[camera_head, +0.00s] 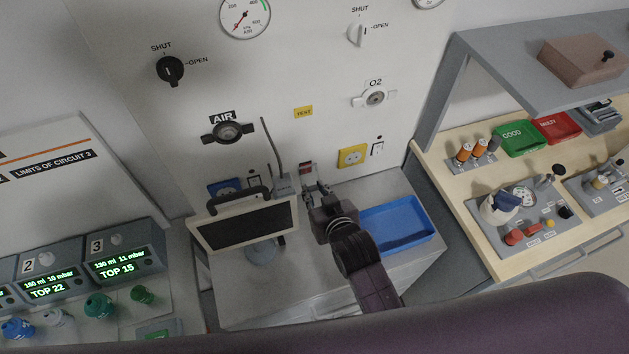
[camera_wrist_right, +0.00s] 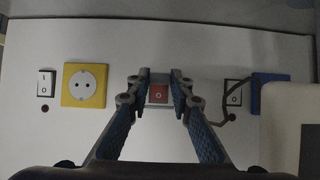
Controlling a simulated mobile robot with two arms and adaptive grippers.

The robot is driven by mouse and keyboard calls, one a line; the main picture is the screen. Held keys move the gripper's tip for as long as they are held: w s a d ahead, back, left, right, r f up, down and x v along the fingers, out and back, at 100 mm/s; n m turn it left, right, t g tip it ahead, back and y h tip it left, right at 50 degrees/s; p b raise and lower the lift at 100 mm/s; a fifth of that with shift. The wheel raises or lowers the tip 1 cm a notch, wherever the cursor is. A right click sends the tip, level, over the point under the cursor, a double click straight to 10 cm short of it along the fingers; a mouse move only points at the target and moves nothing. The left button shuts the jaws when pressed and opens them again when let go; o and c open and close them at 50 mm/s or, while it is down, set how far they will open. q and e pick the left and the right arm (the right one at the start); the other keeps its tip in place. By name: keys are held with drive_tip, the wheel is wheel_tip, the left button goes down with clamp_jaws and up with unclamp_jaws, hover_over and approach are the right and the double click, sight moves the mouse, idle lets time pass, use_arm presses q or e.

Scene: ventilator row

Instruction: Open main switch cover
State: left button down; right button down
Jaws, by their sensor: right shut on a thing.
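The main switch (camera_head: 306,168) is a small red rocker on the white wall panel, above the grey counter. In the right wrist view the red rocker (camera_wrist_right: 158,93) shows between my fingers, with a greyish cover (camera_wrist_right: 158,76) at the fingertips. My right gripper (camera_head: 312,186) reaches up to the wall at the switch, and its fingertips (camera_wrist_right: 159,80) are shut on the cover. How far the cover is swung is hard to tell. My left gripper is not in view.
A yellow socket (camera_head: 352,156) and a light switch (camera_head: 378,148) are right of the main switch. A monitor (camera_head: 245,226) stands close left of my right arm, with a thin bent rod (camera_head: 272,142) behind. A blue tray (camera_head: 398,225) lies right on the counter.

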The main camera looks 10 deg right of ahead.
drive_tip(key=shift+s+r+g+p, duration=0.1)
drive_tip(key=shift+r+g+p, duration=0.25)
drive_tip(key=shift+p, duration=0.3)
drive_tip(key=shift+f, duration=0.1)
drive_tip(key=c, duration=1.7)
unclamp_jaws()
drive_tip(key=shift+s, duration=0.1)
drive_tip(key=v, duration=1.2)
